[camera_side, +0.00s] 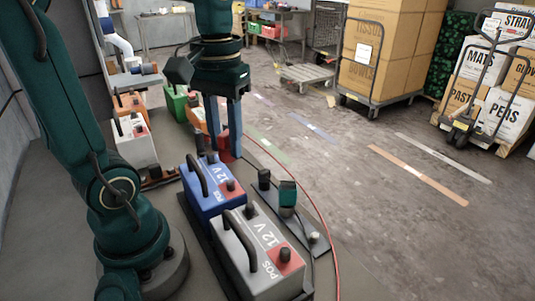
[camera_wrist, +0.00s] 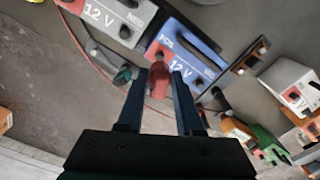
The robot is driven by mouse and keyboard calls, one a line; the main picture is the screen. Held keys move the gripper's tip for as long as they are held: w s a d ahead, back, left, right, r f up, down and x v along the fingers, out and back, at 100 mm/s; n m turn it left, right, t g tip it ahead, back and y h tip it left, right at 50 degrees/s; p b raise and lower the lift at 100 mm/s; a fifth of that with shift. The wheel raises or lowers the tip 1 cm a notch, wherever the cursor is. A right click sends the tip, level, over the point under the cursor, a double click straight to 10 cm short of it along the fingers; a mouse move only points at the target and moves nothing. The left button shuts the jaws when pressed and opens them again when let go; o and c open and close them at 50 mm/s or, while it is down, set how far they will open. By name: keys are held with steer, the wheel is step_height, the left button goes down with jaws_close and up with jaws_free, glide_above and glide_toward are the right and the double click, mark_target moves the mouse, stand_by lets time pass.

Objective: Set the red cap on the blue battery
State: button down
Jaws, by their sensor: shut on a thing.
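The blue battery (camera_side: 201,207) has a black handle, "POS 12 V" lettering and a red patch with a dark post at its near right. It also shows in the wrist view (camera_wrist: 196,50). In the wrist view the cap (camera_wrist: 159,82) sits between the two fingers, in front of the battery's edge. The cap looks apart from the red patch. I cannot tell its exact height above the battery.
A grey battery (camera_side: 244,266) stands in front of the blue one. Right of them, a plate (camera_side: 318,246) bears a green-topped part (camera_side: 287,194). A white battery (camera_side: 135,146), an orange one (camera_side: 128,103) and a green one (camera_side: 176,106) stand behind. A red cable (camera_side: 322,215) runs along the right.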

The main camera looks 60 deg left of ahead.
mark_target(230, 181)
steer(key=shift+f, duration=2)
steer(key=shift+f, duration=1.4)
steer(key=shift+c, duration=2.4)
jaws_free()
steer(key=shift+r, duration=2.6)
steer(key=shift+d, duration=0.1)
